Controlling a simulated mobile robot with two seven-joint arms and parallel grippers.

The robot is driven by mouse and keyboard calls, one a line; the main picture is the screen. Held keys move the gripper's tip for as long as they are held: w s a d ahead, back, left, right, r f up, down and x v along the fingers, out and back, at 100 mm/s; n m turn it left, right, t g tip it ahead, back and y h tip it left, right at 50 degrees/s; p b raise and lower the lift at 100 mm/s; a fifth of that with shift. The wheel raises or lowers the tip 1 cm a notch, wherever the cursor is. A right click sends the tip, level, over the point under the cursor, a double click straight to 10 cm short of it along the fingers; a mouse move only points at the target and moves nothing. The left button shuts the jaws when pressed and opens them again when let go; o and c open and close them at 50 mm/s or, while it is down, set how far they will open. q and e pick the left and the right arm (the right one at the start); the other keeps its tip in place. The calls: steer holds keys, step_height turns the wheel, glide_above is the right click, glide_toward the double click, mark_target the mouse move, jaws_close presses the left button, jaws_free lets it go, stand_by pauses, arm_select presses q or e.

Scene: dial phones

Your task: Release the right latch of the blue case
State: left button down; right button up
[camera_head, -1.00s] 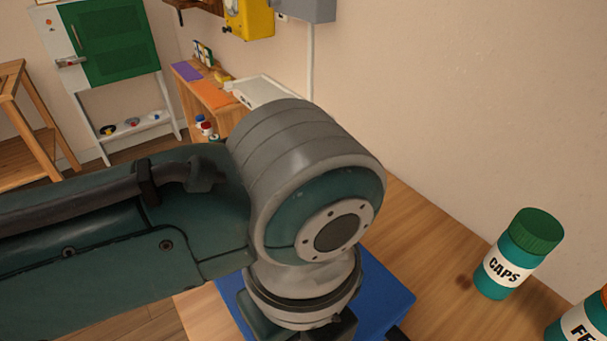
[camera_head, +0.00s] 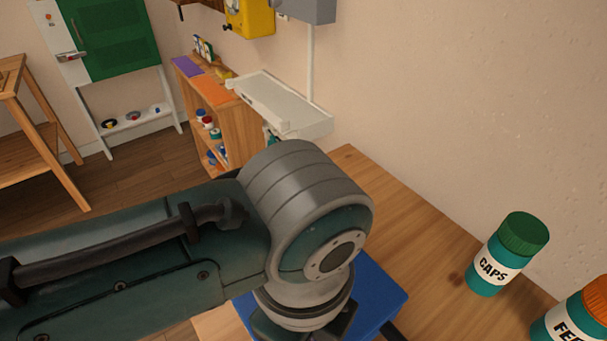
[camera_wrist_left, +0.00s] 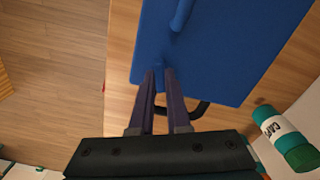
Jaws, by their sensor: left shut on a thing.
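The blue case (camera_head: 378,292) lies on the wooden table, mostly hidden in the head view behind my left arm. In the left wrist view its flat blue face (camera_wrist_left: 215,45) fills the top, with a raised blue bar (camera_wrist_left: 181,15) on it and a dark looped handle (camera_wrist_left: 203,108) at its near edge. My right gripper is not in view.
A teal CAPS jar (camera_head: 507,254) stands on the table right of the case, with another jar (camera_head: 575,318) nearer. Behind are a low shelf with a white tray (camera_head: 284,103) and a green-doored cabinet (camera_head: 110,38).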

arm_select(q)
steer(key=n+p, duration=0.1)
steer(key=n, duration=0.1)
steer(key=shift+r+n+p, duration=0.15)
steer(key=shift+n+p, duration=0.15)
steer(key=shift+n, duration=0.1)
steer(key=n+p, duration=0.1)
steer(key=n, duration=0.2)
steer(key=shift+n+p, duration=0.3)
steer(key=shift+p, duration=0.05)
steer(key=n+p, duration=0.1)
steer(key=n, duration=0.2)
steer(key=shift+n, duration=0.3)
steer(key=shift+n+p, duration=0.5)
steer(key=shift+n, duration=1.3)
steer(key=c, duration=0.9)
jaws_free()
